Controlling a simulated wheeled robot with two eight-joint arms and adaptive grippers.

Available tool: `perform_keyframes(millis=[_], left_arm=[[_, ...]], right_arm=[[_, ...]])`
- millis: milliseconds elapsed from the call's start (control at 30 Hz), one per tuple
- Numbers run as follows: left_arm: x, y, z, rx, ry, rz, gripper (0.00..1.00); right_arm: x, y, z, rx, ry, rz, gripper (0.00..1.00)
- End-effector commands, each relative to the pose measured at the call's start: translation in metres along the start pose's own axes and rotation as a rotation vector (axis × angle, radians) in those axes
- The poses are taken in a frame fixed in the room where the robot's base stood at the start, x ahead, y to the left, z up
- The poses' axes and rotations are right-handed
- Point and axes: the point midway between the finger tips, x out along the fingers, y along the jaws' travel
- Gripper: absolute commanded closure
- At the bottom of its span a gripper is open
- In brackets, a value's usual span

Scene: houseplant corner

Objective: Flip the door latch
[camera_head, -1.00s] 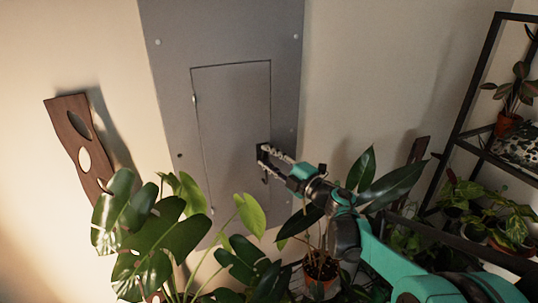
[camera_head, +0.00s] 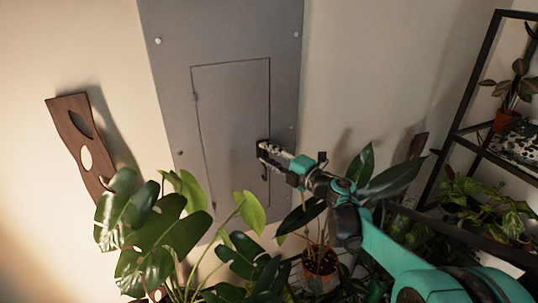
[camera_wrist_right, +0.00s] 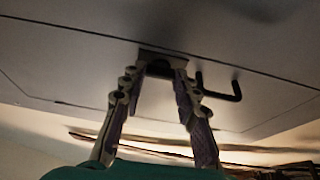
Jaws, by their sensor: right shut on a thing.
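A grey panel (camera_head: 172,75) on the wall holds a closed rectangular door (camera_head: 230,105). The door latch (camera_wrist_right: 160,54) is a small dark piece on the door's right side. In the head view it is mostly hidden by my right gripper (camera_head: 266,149), which reaches in from the right. In the wrist view the fingers of my right gripper (camera_wrist_right: 163,72) are on either side of the latch and shut on it. A dark bent handle (camera_wrist_right: 222,92) sticks out just right of the fingers. My left gripper is in neither view.
Large-leaved plants (camera_head: 150,235) stand below and in front of the panel. A potted plant (camera_head: 320,262) is under my right arm. A black shelf (camera_head: 465,115) with plants is at the right. A wooden wall piece (camera_head: 76,135) hangs at the left.

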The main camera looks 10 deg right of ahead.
Motion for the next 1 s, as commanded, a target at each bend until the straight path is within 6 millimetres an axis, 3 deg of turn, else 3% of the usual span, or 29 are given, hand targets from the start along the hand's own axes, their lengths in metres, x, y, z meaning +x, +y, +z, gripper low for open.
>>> perform_keyframes(millis=[33,100,467,1000], left_arm=[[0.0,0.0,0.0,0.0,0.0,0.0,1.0],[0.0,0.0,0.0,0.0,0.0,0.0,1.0],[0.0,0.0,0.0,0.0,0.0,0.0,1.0],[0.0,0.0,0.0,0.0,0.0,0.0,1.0]], right_arm=[[0.0,-0.001,-0.001,-0.002,0.002,-0.001,0.62],[0.0,-0.001,-0.001,-0.002,0.002,-0.001,0.48],[-0.006,0.0,0.0,0.0,0.0,0.0,0.48],[-0.106,-0.001,0.0,-0.001,-0.001,-0.001,0.48]])
